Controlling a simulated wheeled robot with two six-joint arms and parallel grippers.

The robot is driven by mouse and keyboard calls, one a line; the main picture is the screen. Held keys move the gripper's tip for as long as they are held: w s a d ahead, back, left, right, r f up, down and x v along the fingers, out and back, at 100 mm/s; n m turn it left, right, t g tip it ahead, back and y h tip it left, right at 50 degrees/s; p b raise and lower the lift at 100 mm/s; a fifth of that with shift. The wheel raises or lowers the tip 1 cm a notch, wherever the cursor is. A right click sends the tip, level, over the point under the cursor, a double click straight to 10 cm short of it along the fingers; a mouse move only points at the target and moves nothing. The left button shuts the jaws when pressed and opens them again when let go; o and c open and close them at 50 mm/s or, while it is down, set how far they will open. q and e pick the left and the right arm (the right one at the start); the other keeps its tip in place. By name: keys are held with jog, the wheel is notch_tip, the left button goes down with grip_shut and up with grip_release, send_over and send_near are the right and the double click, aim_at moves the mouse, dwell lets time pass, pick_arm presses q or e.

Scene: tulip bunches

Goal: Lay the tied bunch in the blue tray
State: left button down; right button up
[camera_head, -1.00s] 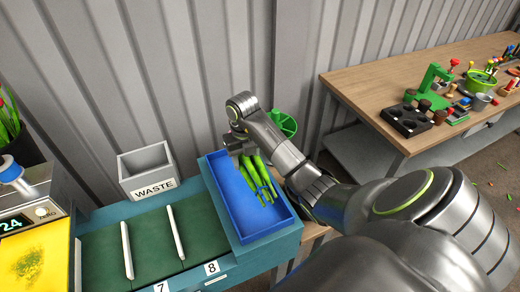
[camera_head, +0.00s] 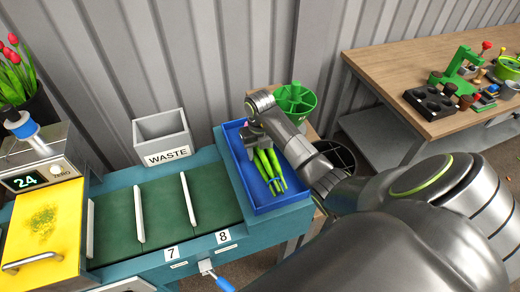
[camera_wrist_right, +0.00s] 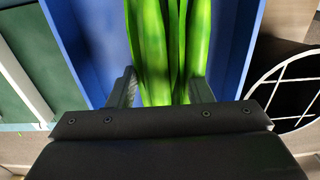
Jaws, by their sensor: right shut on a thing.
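The blue tray (camera_head: 239,165) sits at the right end of the green-topped bench in the head view. The bunch (camera_head: 270,170) shows as green stems and leaves inside the tray's outline; its flower heads and any tie are hidden. My right gripper (camera_head: 257,138) is over the tray's far part, shut on the bunch. In the right wrist view the two fingers stand on either side of the green stems (camera_wrist_right: 165,50), with the blue tray floor (camera_wrist_right: 95,40) behind. I cannot tell whether the bunch rests on the tray floor. My left gripper is not in view.
A grey WASTE bin (camera_head: 162,138) stands left of the tray. White dividers (camera_head: 188,200) cross the green belt. A scale with a yellow plate (camera_head: 42,225) is at far left. A green round container (camera_head: 295,101) stands behind my right arm. A wooden table (camera_head: 400,70) is at right.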

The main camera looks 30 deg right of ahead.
jog(key=shift+f, duration=0.15)
jog(key=o, duration=1)
jog(key=shift+o, duration=0.2)
jog(key=shift+r, duration=0.35)
notch_tip(320, 180, up, 5)
jog(key=shift+f+b, duration=0.1)
jog(key=shift+b, duration=0.8)
notch_tip(320, 180, up, 5)
jog(key=p, duration=0.5)
jog(key=shift+r+p, duration=0.95)
jog(key=shift+p, duration=0.25)
